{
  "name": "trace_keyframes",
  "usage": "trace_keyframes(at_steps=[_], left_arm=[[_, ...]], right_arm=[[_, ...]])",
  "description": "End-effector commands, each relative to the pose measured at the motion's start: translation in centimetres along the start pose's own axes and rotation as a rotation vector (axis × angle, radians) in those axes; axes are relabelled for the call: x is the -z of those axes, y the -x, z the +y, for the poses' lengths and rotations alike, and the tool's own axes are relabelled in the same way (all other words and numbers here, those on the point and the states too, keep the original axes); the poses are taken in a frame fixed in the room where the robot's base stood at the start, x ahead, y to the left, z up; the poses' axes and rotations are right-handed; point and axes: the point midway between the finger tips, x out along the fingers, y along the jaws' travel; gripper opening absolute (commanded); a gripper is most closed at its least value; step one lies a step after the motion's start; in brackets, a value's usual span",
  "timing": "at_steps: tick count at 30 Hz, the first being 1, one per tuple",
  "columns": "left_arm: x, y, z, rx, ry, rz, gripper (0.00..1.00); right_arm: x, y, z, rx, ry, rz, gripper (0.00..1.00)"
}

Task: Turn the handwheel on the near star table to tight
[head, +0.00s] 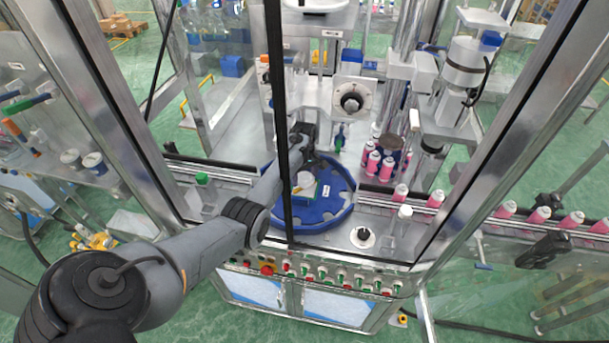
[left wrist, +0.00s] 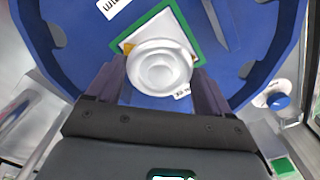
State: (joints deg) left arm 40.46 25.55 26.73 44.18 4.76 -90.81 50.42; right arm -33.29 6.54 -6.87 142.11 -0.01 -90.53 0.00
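The near star table is a round blue disc (head: 328,213) with notches in its rim, behind the glass of the machine. Its handwheel (left wrist: 160,67) is a pale round knob on a white and green square plate at the disc's middle. The head view shows the handwheel small and partly covered by my arm (head: 305,180). My left gripper (left wrist: 160,80) is at the handwheel, one dark finger on each side of it. I see no clear gap at either side, but cannot tell whether the fingers press on it. My right gripper is in neither view.
Pink cans (head: 373,163) stand right of the disc and along the conveyor (head: 470,222). A button panel (head: 310,272) runs along the front.

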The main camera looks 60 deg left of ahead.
Motion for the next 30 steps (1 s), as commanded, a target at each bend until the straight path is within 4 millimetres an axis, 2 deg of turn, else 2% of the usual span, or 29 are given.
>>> trace_keyframes(at_steps=[1, 6, 17, 30], left_arm=[[0.0, 0.0, 0.0, 0.000, 0.000, 0.000, 0.72], [0.0, 0.0, 0.0, 0.000, 0.000, 0.000, 0.48], [0.0, 0.2, 0.0, 0.002, -0.067, -0.001, 0.48], [0.0, 0.3, 0.0, 0.002, -0.401, -0.002, 0.48]], right_arm=[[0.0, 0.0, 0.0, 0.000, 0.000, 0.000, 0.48], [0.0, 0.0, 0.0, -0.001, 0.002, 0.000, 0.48], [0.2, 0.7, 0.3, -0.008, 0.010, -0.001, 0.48], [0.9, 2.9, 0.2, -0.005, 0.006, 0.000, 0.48]])
